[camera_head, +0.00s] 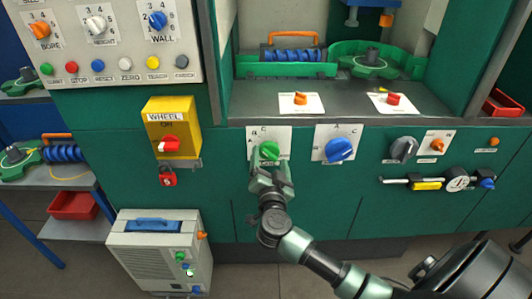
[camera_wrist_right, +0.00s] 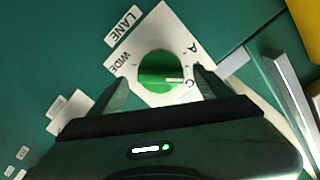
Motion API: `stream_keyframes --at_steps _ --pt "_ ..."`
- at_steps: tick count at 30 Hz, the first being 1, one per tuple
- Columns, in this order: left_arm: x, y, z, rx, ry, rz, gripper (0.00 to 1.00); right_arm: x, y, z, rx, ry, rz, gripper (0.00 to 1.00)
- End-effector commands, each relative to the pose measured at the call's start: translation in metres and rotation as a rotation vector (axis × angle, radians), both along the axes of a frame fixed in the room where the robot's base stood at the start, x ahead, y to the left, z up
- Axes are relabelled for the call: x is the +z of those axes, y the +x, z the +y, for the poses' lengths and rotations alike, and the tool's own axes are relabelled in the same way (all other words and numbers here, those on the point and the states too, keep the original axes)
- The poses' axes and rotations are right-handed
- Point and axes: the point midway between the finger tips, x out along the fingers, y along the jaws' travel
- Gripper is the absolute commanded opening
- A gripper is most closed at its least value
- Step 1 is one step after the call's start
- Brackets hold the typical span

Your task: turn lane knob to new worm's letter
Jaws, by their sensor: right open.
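The green lane knob (camera_wrist_right: 157,68) sits on a white plate labelled LANE and WIDE in the right wrist view. Letters A and C are printed on the plate's right side. The knob's white pointer line points right, close to C. It also shows in the head view (camera_head: 269,150). My right gripper (camera_wrist_right: 163,84) is open, its fingers either side of the knob's near edge; contact cannot be told. A blue worm (camera_head: 298,56) with an orange handle lies in the machine bay. Another blue worm (camera_head: 63,154) lies on the left shelf. No letter is readable on either. My left gripper is not in view.
A blue knob (camera_head: 339,149) on its own plate is just right of the lane knob. A grey knob (camera_head: 403,149) and a gauge (camera_head: 457,180) are farther right.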

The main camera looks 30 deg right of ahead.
Motion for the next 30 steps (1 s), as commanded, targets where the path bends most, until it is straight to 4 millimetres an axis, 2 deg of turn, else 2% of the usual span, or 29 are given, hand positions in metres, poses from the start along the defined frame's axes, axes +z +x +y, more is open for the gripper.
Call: stream_keyframes --at_steps 3,7,18,24,25,30 --pt "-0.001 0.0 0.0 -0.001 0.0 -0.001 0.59 0.001 0.017 -0.01 -0.001 -0.001 -0.001 0.79" --pt "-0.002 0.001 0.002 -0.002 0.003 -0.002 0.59 0.0 0.029 -0.018 -0.001 0.0 -0.001 0.79" --pt "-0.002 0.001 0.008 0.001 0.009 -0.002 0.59 0.0 0.034 -0.021 0.001 0.0 0.001 0.79" --pt "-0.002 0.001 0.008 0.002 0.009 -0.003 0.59 -0.001 0.034 -0.021 0.001 0.001 0.0 0.23" --pt "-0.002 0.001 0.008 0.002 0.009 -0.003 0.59 -0.001 0.034 -0.021 0.001 0.001 0.0 0.16" --pt "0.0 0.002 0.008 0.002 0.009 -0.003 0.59 0.0 0.034 -0.021 0.001 0.009 -0.004 0.17"
